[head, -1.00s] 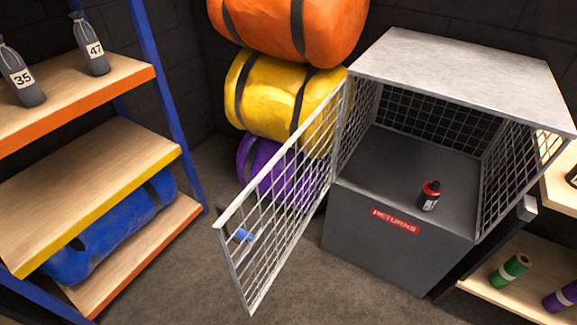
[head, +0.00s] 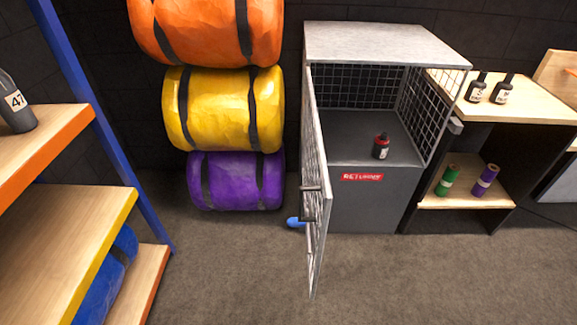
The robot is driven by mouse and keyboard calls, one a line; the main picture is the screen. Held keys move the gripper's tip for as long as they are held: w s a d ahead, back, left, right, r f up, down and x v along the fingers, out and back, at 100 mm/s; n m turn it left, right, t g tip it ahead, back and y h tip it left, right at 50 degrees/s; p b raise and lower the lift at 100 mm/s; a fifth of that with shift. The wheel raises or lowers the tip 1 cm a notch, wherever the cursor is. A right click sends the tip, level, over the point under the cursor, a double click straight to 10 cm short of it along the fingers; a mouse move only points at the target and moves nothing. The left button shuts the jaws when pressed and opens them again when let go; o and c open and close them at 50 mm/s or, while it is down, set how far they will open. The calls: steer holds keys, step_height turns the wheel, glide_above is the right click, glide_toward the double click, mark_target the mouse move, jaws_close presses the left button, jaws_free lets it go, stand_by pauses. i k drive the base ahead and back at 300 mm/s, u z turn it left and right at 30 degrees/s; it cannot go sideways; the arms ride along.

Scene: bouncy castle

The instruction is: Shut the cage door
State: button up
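The cage (head: 385,45) stands on a dark grey base with a red label (head: 361,177) reading "RETURNS". Its wire mesh door (head: 316,180) is hinged on the cage's left side. The door stands wide open and sticks out toward me, seen almost edge-on. A dark latch or handle (head: 311,203) is on the door, and a blue piece (head: 294,222) shows just left of it. A small black bottle with a red cap (head: 381,146) stands upright inside the cage. My gripper is not in view.
Orange (head: 206,28), yellow (head: 222,108) and purple (head: 236,180) rolls are stacked left of the cage. A shelf (head: 85,215) stands at the left. A low wooden shelf (head: 465,198) with bottles and rolls stands right of the cage. The floor (head: 420,280) in front is clear.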

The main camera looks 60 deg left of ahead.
mark_target(313, 274)
steer(key=k, duration=0.5)
steer(key=z, duration=0.7)
steer(key=i, duration=0.1)
steer(key=u, duration=2.75)
steer(key=i, duration=1)
steer(key=z, duration=0.15)
steer(key=k, duration=0.85)
steer(key=u, duration=0.15)
